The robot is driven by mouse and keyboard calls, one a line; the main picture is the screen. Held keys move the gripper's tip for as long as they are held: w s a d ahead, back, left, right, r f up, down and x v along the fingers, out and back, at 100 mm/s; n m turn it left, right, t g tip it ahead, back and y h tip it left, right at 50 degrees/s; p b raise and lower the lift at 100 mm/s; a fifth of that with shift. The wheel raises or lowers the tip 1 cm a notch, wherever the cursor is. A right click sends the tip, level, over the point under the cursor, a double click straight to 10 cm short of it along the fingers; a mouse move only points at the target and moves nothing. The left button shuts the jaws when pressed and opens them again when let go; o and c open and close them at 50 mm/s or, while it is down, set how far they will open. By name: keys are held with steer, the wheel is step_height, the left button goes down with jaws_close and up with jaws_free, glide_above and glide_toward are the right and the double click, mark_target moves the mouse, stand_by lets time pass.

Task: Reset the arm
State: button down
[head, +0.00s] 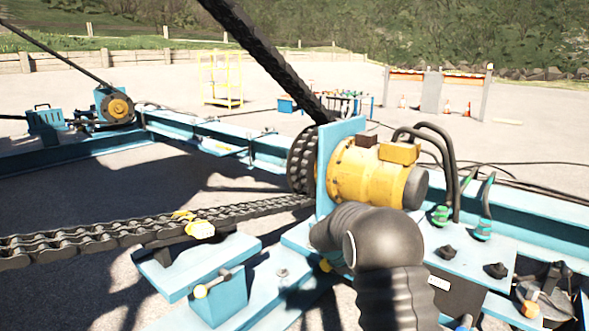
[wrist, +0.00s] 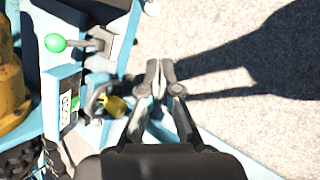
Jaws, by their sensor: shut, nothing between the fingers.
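My gripper (wrist: 159,68) shows in the wrist view, its two fingers together with nothing between them. It points away from the camera over a light blue frame edge and grey ground. My black ribbed arm shows in the lower middle of the head view, bent in front of the yellow motor (head: 365,172). My gripper cannot be seen in the head view. Left of the fingers in the wrist view are a yellow knob (wrist: 116,106) and a lever with a green ball (wrist: 55,42); they look close to the fingers, but I cannot tell the exact gap.
A heavy chain (head: 120,232) runs left from the motor's sprocket (head: 301,160), and another rises from it. Blue beams (head: 215,135) frame the machine. Black hoses (head: 450,150) with green connectors (head: 440,215) stand at right. Open paved ground (head: 520,140) lies behind.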

steer(key=s+a+r+m+t+y, duration=0.1)
steer(key=s+r+m, duration=0.3)
steer(key=s, duration=1)
steer(key=s+a+r+m+y, duration=0.1)
steer(key=s+r+m+y, duration=0.2)
steer(key=s+r, duration=0.6)
steer(key=s+a+r+m+t+y, duration=0.1)
steer(key=s+r+m, duration=0.5)
steer(key=s, duration=1.4)
steer(key=shift+s+a+r+m+t+y, duration=0.15)
steer(key=shift+s+a+m+t+y, duration=0.25)
steer(key=shift+y, duration=0.4)
steer(key=shift+a, duration=0.1)
